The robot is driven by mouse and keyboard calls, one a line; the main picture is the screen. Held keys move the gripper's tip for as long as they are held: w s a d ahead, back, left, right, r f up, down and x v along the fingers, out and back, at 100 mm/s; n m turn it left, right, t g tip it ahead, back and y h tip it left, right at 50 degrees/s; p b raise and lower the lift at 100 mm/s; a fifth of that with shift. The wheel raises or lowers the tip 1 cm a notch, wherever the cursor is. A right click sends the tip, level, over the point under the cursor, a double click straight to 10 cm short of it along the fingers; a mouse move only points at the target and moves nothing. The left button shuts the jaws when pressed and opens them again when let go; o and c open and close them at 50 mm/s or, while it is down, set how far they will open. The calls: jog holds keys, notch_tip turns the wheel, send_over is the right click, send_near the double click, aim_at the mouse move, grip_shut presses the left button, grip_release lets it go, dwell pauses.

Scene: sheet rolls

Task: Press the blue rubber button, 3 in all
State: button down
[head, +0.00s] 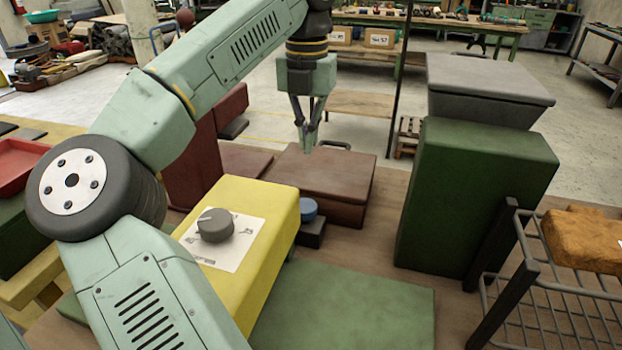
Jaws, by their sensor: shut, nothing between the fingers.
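The blue rubber button (308,209) is a small round blue cap on a dark block (312,232), partly hidden behind the right edge of the yellow box. My gripper (308,148) points down with its fingers shut and empty. In the head view it appears above the button, over the reddish-brown case. The gripper and the button are apart, with a clear gap between them in the picture.
A yellow box (270,212) with a grey knob (215,225) stands left of the button. A reddish-brown case (322,180) lies behind it. A green block (470,195) and wire rack (545,290) stand right. A green mat (345,310) lies in front, clear.

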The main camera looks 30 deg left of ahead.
aim_at(308, 206)
jog(key=shift+w+a, duration=0.15)
jog(key=shift+w, duration=0.15)
jog(key=shift+s+r, duration=0.1)
notch_tip(308, 206, down, 14)
jog(key=p, duration=0.4)
jog(key=shift+r, duration=0.15)
jog(key=shift+f, duration=0.2)
